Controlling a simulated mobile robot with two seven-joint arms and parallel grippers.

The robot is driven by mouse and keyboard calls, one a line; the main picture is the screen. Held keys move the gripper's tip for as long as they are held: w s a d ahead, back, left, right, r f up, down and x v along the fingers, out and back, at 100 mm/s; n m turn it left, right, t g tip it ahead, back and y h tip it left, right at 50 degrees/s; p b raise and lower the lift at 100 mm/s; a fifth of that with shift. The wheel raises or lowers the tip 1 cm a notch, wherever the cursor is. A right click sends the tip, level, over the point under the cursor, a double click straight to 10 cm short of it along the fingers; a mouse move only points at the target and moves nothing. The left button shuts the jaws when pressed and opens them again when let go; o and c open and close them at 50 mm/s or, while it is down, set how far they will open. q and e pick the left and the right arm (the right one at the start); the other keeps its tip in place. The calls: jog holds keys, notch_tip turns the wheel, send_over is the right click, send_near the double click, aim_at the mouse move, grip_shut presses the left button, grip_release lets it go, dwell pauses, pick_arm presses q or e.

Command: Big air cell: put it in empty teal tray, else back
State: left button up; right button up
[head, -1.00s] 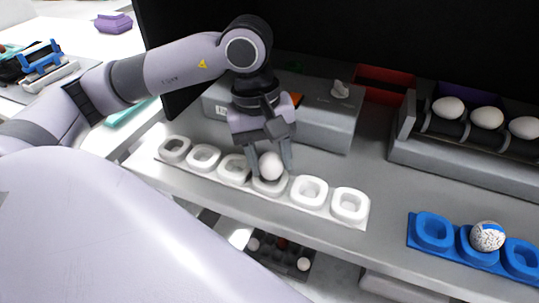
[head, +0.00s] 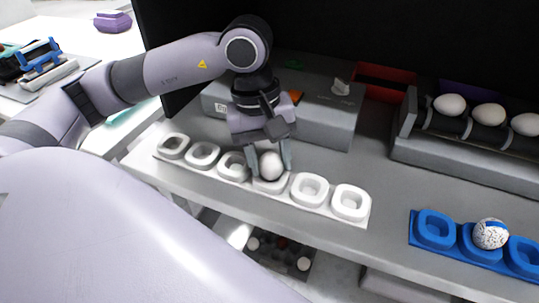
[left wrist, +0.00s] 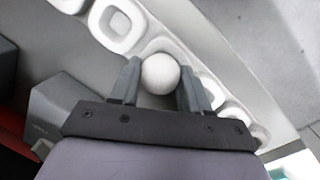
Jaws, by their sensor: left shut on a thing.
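A white egg (head: 271,165) is between the fingers of my left gripper (head: 270,160), which is shut on it. The egg is at a cup of the white tray (head: 330,211); whether it touches the cup I cannot tell. It also shows in the left wrist view (left wrist: 160,73) between both fingers. The other cups of the white tray look empty. No teal tray is clearly seen; a teal strip (head: 128,113) shows partly behind my left arm. My right gripper is not in view.
A grey box (head: 330,118) stands behind the white tray. A rack (head: 440,158) with several white eggs (head: 489,114) is at the right. A dark tray (head: 272,258) with eggs lies below the shelf edge.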

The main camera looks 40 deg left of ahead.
pick_arm(q)
jog(key=shift+f, duration=0.15)
jog(key=o, duration=0.7)
